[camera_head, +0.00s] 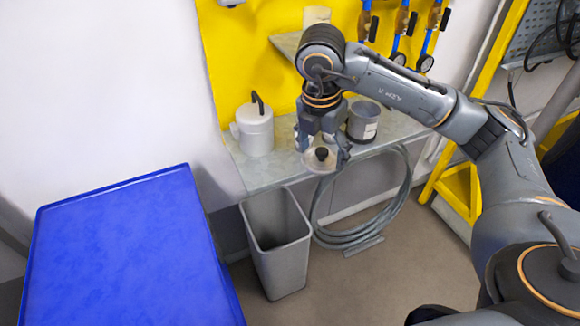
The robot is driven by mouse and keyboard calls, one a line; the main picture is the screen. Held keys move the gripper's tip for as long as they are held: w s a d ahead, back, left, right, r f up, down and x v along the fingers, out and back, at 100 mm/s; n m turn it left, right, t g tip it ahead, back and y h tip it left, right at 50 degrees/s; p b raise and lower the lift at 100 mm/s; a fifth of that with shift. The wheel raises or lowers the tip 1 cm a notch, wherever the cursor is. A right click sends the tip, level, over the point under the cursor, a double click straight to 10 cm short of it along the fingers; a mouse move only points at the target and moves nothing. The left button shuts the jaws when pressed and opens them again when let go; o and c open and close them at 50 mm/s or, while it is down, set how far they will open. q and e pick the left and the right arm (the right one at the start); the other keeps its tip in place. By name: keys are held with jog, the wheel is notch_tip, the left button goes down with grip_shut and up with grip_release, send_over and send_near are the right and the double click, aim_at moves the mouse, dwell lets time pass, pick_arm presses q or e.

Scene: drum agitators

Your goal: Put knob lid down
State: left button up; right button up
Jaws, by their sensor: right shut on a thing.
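The knob lid (317,163) is a pale, round disc with a black knob on top, in the head view near the front edge of the grey shelf (232,165). My right gripper (322,152) points down and is shut on the lid. I cannot tell whether the lid touches the shelf or hangs just above it. Parts of the lid are hidden by the fingers. My left gripper is not in view.
A white canister with a black handle (256,132) stands left of the gripper; a grey open pot with a label (363,122) stands close on its right. A grey bin (280,262) and coiled hose (392,215) are below. A blue-topped table (125,255) is at left.

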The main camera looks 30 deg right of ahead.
jog(key=shift+m, duration=0.3)
jog(key=shift+w+d+f, duration=0.1)
jog(key=shift+w, duration=0.2)
send_near(292, 164)
jog(key=s+r, duration=0.2)
jog(key=s, duration=0.2)
jog(key=w+f, duration=0.3)
jog(key=shift+w+d+f, duration=0.25)
jog(key=shift+w+d, duration=0.05)
jog(key=shift+d, duration=0.1)
jog(key=shift+w+f+p, duration=0.35)
jog(key=shift+w+f, duration=0.25)
jog(key=shift+f, duration=0.15)
notch_tip(292, 164, down, 2)
jog(key=shift+f+p, duration=0.15)
jog(key=shift+p, duration=0.4)
jog(key=shift+f, duration=0.35)
jog(key=shift+f, duration=0.1)
